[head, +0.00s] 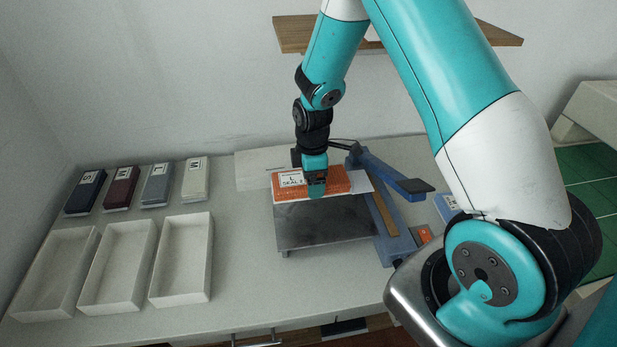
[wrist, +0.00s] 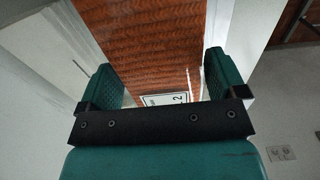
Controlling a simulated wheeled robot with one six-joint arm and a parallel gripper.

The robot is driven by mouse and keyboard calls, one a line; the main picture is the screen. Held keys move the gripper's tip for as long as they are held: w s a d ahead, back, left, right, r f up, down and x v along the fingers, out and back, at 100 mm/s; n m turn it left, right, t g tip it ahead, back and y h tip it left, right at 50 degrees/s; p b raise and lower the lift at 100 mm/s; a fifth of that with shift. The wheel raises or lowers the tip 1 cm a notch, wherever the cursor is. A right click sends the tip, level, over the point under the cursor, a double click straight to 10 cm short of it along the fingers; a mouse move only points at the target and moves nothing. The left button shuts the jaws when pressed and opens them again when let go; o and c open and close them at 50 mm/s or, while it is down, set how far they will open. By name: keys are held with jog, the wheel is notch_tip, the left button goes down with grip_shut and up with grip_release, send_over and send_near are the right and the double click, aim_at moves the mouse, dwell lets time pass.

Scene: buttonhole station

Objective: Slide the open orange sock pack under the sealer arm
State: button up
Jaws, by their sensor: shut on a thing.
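The orange sock pack (head: 338,181) lies at the back edge of a dark metal plate (head: 322,226), with a white label reading "L" and "SEAL" on top. My gripper (head: 316,188) points down over the pack and is shut on it. In the wrist view, the ribbed orange pack (wrist: 150,45) passes between the two teal fingers (wrist: 165,85), with clear film along its side and part of the label showing. The pack's open end cannot be made out.
Several labelled packs, dark blue (head: 86,192), maroon (head: 121,188), grey (head: 157,184) and cream (head: 194,180), lie at the back left. Three empty white trays (head: 207,262) stand before them. A shelf (head: 293,33) hangs behind my arm. The table front is clear.

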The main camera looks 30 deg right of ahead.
jog(key=shift+f+b, duration=3.2)
jog(key=shift+f, duration=1.15)
jog(key=o, duration=0.8)
notch_tip(320, 180, up, 18)
jog(key=shift+f+b, duration=0.25)
jog(key=shift+b, duration=0.8)
